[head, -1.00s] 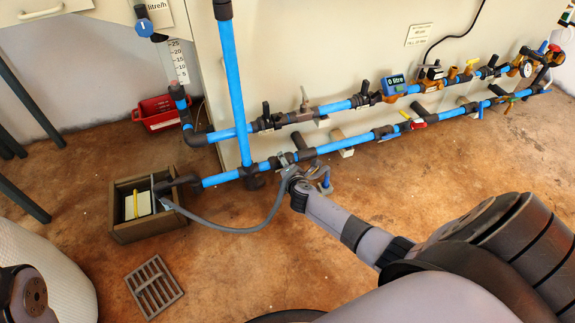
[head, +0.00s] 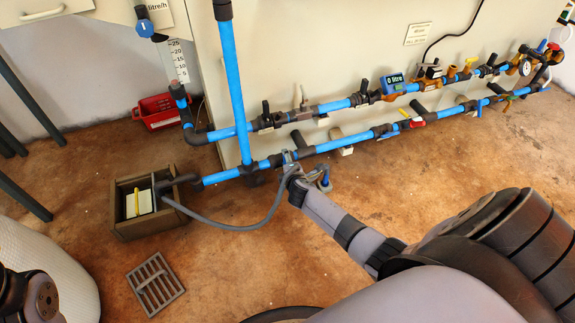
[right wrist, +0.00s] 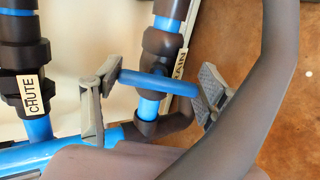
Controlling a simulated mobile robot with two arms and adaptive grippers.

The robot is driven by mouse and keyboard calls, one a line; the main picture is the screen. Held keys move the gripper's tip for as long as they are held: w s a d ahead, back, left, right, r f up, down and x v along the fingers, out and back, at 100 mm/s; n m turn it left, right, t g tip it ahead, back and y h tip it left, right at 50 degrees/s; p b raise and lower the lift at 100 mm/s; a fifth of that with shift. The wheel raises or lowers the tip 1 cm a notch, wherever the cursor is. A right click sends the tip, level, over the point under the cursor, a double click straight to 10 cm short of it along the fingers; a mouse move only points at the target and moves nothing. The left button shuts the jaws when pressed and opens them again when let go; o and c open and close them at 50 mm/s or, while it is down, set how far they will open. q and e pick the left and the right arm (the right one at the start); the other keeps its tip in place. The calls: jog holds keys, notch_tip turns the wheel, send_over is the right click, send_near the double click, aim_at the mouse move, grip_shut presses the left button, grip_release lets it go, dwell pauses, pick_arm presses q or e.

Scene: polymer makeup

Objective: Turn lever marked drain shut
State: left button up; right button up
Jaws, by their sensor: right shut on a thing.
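The lever (right wrist: 158,83) is a blue bar on a pipe fitting, seen in the right wrist view. It lies crosswise to the pipe. A white label (right wrist: 181,63) beside it is partly hidden; the letters "AIN" show. My right gripper (right wrist: 158,88) is shut on the lever, with one grey finger at each end of the bar. In the head view my right gripper (head: 305,170) is at the lower blue pipe (head: 345,143), and the lever is hard to make out there. My left gripper is not in view.
A grey hose (head: 240,228) runs from a box (head: 122,222) on the floor towards my right gripper. In the wrist view, a dark tube (right wrist: 250,95) crosses the right side. A floor grate (head: 155,284) and red bin (head: 160,110) lie left.

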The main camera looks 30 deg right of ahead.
jog(key=o, duration=1.2)
jog(key=shift+c, duration=0.2)
jog(key=v, duration=1.2)
